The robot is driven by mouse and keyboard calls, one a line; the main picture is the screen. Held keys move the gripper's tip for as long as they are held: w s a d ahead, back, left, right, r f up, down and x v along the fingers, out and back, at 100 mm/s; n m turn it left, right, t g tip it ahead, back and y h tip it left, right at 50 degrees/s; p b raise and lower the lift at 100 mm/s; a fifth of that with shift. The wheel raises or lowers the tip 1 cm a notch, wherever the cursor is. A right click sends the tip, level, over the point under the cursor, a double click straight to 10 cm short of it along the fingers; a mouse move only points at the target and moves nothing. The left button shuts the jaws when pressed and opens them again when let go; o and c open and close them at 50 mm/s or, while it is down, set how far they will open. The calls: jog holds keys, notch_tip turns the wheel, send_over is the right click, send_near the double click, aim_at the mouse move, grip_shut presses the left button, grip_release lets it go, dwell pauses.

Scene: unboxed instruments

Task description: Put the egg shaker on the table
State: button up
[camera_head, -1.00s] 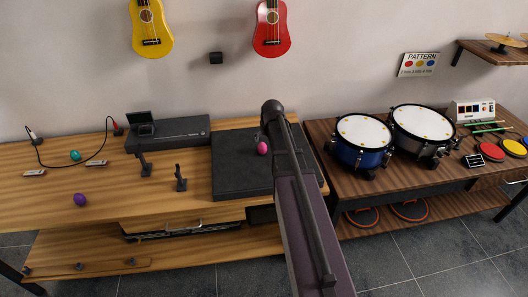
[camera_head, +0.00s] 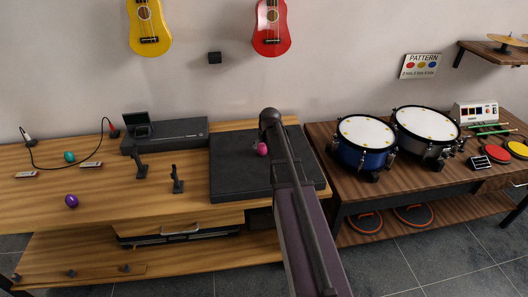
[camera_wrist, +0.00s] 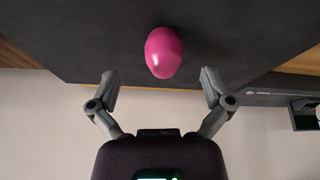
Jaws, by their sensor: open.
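A glossy pink egg shaker (camera_head: 262,150) is at the dark flat pad (camera_head: 232,178) on the wooden table (camera_head: 110,205). In the wrist view the pink egg shaker (camera_wrist: 163,52) shows against the dark surface. My gripper (camera_wrist: 159,76) is open, with one finger on either side of the egg's near end; neither finger visibly touches it. In the head view my arm hides the fingers. A purple egg (camera_head: 71,201) and a teal egg (camera_head: 69,157) lie on the table's left part.
A black case (camera_head: 180,135) and two small dark stands (camera_head: 177,180) are left of the pad. A cable (camera_head: 75,163) lies at the far left. Drums (camera_head: 365,140) stand on the right table. The front middle of the wooden table is clear.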

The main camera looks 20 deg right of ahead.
aim_at(263, 147)
jog(key=shift+f, duration=0.1)
jog(key=b+x, duration=0.3)
jog(key=shift+w+a, duration=0.15)
jog(key=shift+w, duration=0.25)
jog(key=shift+b+x, duration=0.8)
jog(key=shift+x, duration=0.1)
jog(key=c, duration=1.3)
jog(key=shift+r, duration=0.2)
notch_tip(263, 147, up, 3)
jog(key=p, duration=0.3)
jog(key=shift+f, duration=0.2)
jog(key=s+a, duration=0.1)
jog(key=s, duration=0.4)
jog(key=s+a+r+p, duration=0.1)
jog(key=s, duration=0.4)
jog(key=s+a+r+p, duration=0.1)
jog(key=s+a, duration=0.1)
jog(key=s, duration=0.3)
jog(key=shift+s+a, duration=0.1)
jog(key=shift+s, duration=0.2)
